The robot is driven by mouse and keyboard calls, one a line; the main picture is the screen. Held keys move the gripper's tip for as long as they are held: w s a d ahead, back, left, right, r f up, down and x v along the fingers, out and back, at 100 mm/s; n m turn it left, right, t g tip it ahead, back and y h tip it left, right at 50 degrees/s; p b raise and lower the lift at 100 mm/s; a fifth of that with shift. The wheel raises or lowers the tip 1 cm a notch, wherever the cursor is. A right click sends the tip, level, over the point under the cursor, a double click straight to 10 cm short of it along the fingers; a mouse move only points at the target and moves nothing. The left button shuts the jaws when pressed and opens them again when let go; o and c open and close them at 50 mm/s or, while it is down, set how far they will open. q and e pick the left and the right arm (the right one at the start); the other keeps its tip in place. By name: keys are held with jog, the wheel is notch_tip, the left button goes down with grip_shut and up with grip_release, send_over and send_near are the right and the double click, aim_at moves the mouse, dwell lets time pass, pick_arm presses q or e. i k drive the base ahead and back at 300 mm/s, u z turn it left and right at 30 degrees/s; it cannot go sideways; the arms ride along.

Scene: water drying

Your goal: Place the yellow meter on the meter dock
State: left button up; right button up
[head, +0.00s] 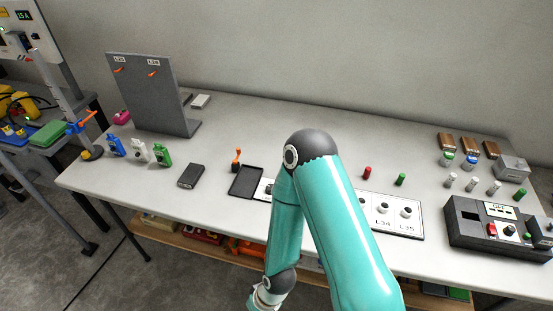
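I cannot pick out a yellow meter for certain. Yellow items (14,100) lie on a side bench at the far left edge, too small to identify. Small upright blue (115,147), white (138,152) and green (162,155) devices stand in a row at the table's left end. No dock is clearly recognizable; a flat black tray (245,182) and a dark grey block (190,175) lie near the front edge. My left gripper is not seen.
A grey upright panel (143,95) stands behind the small devices. A labelled plate (405,231) and a black control box (490,228) lie at the right, with several small cylinders and wooden blocks behind. The back middle of the table (260,120) is clear.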

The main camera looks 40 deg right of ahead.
aim_at(247, 181)
jog(key=u, duration=0.1)
jog(key=k, duration=1.35)
jog(key=z, duration=0.7)
jog(key=i, duration=1)
jog(key=u, duration=0.05)
